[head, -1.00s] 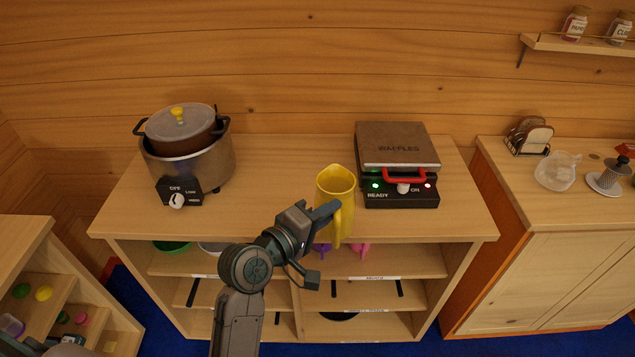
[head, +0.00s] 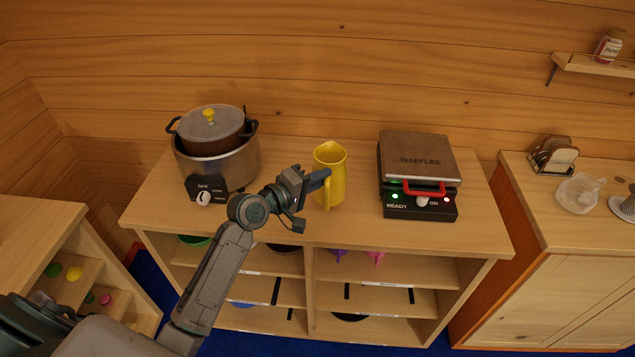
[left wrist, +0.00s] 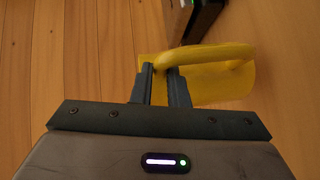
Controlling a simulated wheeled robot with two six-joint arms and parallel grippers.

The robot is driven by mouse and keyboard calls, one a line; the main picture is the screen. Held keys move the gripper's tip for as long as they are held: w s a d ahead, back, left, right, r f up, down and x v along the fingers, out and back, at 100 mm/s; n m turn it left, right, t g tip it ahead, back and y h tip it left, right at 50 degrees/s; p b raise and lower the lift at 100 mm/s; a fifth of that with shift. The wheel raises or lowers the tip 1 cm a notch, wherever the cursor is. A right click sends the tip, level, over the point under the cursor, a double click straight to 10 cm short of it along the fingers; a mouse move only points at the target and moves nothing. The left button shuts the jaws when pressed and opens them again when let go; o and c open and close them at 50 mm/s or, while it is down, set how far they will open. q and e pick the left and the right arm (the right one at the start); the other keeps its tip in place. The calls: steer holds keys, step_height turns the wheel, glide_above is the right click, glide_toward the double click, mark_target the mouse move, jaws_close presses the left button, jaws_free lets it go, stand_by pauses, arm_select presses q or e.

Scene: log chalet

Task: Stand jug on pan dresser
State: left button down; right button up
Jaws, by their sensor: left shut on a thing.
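The yellow jug (head: 331,172) is upright at the dresser top (head: 300,225), between the slow cooker and the waffle maker. I cannot tell whether its base touches the wood. My left gripper (head: 322,182) is shut on the jug's handle, coming in from the left. In the left wrist view the two fingers (left wrist: 160,82) pinch the yellow handle (left wrist: 205,55), with part of the jug body beyond. My right gripper is not in view.
A slow cooker (head: 222,165) with a lidded pot stands on the left of the dresser. A waffle maker (head: 418,175) stands right of the jug. Shelves (head: 270,262) hold items below. Bare top lies in front of and behind the jug.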

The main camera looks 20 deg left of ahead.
arm_select(q)
steer(key=f, duration=0.2)
steer(key=w+f+p, duration=0.1)
steer(key=shift+a+f, duration=0.2)
steer(key=shift+a, duration=0.1)
steer(key=shift+f, duration=0.2)
steer(key=c, duration=1.4)
jaws_free()
steer(key=shift+s, duration=0.1)
steer(key=shift+r, duration=0.1)
